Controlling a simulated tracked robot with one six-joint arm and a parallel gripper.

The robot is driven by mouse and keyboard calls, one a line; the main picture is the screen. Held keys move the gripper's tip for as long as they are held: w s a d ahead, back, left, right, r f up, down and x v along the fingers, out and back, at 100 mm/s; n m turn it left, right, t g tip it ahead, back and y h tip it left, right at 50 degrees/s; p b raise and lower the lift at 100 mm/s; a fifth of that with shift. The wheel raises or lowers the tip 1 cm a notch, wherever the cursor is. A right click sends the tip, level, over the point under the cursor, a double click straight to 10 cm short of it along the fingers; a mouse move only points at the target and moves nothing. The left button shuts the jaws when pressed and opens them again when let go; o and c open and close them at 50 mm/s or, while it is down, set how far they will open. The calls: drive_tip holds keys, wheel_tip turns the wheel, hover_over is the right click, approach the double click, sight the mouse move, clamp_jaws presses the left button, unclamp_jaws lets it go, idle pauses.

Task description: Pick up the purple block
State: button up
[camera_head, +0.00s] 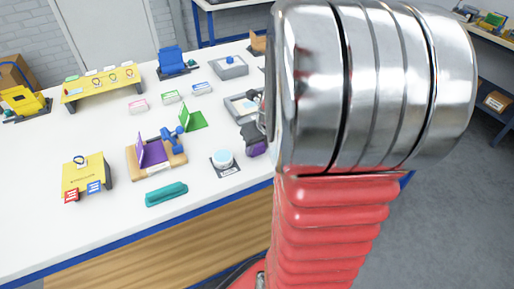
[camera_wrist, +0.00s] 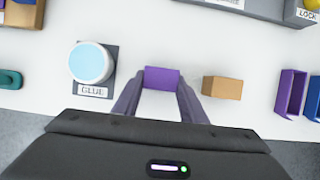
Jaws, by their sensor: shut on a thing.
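The purple block (camera_wrist: 162,79) is between the fingertips of my gripper (camera_wrist: 161,87) in the wrist view, and the jaws are shut on it. In the head view the purple block (camera_head: 257,147) shows at the right part of the table, just under my dark gripper (camera_head: 252,133). My arm covers part of the gripper there. I cannot tell whether the block touches the table.
A glue pot (camera_wrist: 91,63) stands left of the block, and a tan block (camera_wrist: 222,87) lies close on the right. Purple and blue trays (camera_wrist: 291,92) stand farther right. A teal object (camera_head: 166,194) lies near the front of the white table (camera_head: 45,227).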

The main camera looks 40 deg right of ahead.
sight(258, 146)
drive_tip(key=shift+c, duration=1)
drive_tip(key=shift+r, duration=0.15)
wheel_tip(258, 146, up, 10)
drive_tip(key=shift+f, duration=0.1)
